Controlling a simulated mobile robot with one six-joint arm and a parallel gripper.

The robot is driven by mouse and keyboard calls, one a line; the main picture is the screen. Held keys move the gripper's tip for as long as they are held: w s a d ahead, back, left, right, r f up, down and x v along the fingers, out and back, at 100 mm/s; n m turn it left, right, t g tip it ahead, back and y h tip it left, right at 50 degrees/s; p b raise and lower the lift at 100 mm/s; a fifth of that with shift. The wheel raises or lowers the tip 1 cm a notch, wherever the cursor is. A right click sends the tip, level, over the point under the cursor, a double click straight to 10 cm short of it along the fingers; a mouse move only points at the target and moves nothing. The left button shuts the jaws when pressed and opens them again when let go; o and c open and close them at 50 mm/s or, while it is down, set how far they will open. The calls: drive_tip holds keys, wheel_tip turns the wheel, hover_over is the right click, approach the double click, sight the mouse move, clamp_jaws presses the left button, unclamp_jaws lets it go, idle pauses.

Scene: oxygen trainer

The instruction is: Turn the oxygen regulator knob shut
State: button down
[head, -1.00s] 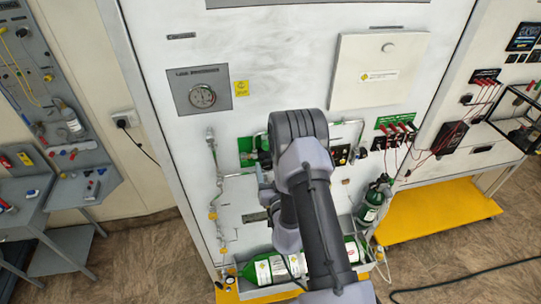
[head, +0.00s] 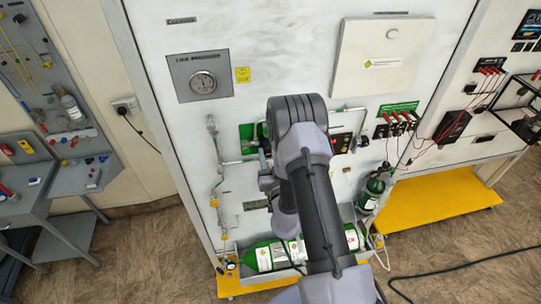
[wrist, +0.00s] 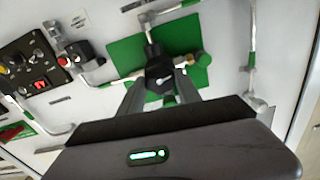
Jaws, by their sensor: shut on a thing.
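The black regulator knob (wrist: 155,70) shows in the upper middle of the wrist view, in front of a green plate (wrist: 122,55) on the white panel. My gripper (wrist: 158,84) has its two fingers on either side of the knob and is shut on it. The fingers hide the knob's sides. In the head view the left edge of the green plate (head: 246,132) shows beside my arm. My arm hides the knob and my fingertips there.
Metal pipes run along the panel around the plate. A black control box (wrist: 28,65) with a red display is at the left in the wrist view.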

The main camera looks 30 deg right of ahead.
drive_tip(key=n+b, duration=0.1)
drive_tip(key=n, duration=0.5)
drive_tip(key=shift+w, duration=0.1)
drive_tip(key=n, duration=0.4)
drive_tip(key=shift+a+b, duration=0.1)
drive_tip(key=shift+b, duration=0.2)
drive_tip(key=n+b, duration=0.1)
drive_tip(key=n, duration=0.2)
drive_tip(key=shift+n, duration=0.4)
drive_tip(key=n+b, duration=0.2)
drive_tip(key=n, duration=0.4)
drive_tip(key=shift+f, duration=0.1)
drive_tip(key=n+b, duration=0.2)
drive_tip(key=n, duration=0.4)
drive_tip(key=shift+n, duration=0.3)
drive_tip(key=n+b, duration=1.2)
drive_tip(key=n, duration=1.3)
drive_tip(key=shift+d+b, duration=0.2)
drive_tip(key=shift+b, duration=0.15)
drive_tip(key=shift+n, duration=0.4)
